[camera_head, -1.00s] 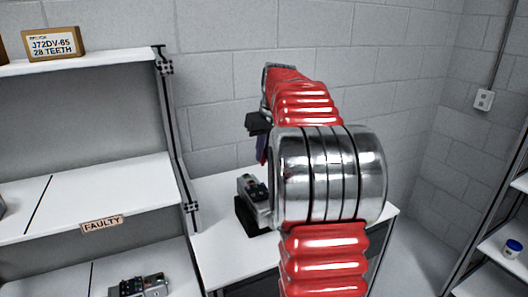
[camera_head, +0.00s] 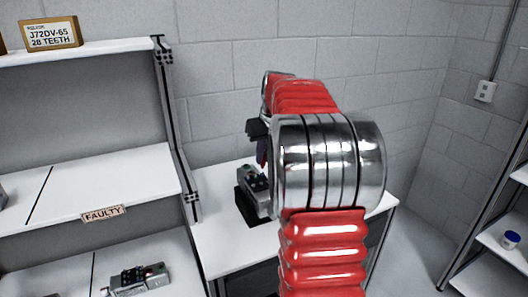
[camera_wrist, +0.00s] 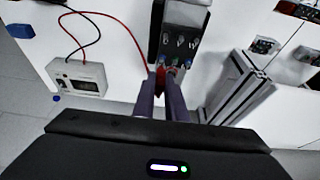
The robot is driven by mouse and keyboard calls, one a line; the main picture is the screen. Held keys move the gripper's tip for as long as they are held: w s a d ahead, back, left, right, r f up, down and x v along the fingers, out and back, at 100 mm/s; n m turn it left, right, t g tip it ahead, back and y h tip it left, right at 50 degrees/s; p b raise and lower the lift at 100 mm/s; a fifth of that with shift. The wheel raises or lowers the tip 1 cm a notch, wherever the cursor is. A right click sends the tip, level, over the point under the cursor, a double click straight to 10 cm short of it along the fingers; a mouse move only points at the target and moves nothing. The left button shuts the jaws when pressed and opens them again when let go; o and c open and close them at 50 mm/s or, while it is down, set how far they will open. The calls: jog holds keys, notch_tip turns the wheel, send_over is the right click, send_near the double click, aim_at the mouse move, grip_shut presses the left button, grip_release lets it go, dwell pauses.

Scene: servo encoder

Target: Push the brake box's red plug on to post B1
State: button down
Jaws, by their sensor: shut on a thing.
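The device with the posts (camera_wrist: 182,38) stands on a black stand on the white bench; it also shows in the head view (camera_head: 254,184). Small coloured posts line its near edge in the wrist view; their labels are too small to read. The brake box (camera_wrist: 78,78) is a pale box with a small display, lying left of the device. A red lead and a black lead run from it. My gripper (camera_wrist: 163,80) is shut on the red plug (camera_wrist: 159,75), at the device's post edge. Its fingers partly hide the plug, and I cannot tell whether it touches a post.
A shelf unit with a FAULTY label (camera_head: 103,213) stands left of the bench, holding another device (camera_head: 140,279). A boxed part (camera_head: 51,34) sits on its top shelf. A metal shelf upright (camera_wrist: 238,95) is close right of my fingers in the wrist view.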

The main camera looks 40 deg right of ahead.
jog(key=shift+f, duration=1.2)
jog(key=shift+s+f, duration=0.15)
dwell(1.2)
jog(key=c, duration=1.7)
grip_release()
jog(key=shift+r, duration=3.5)
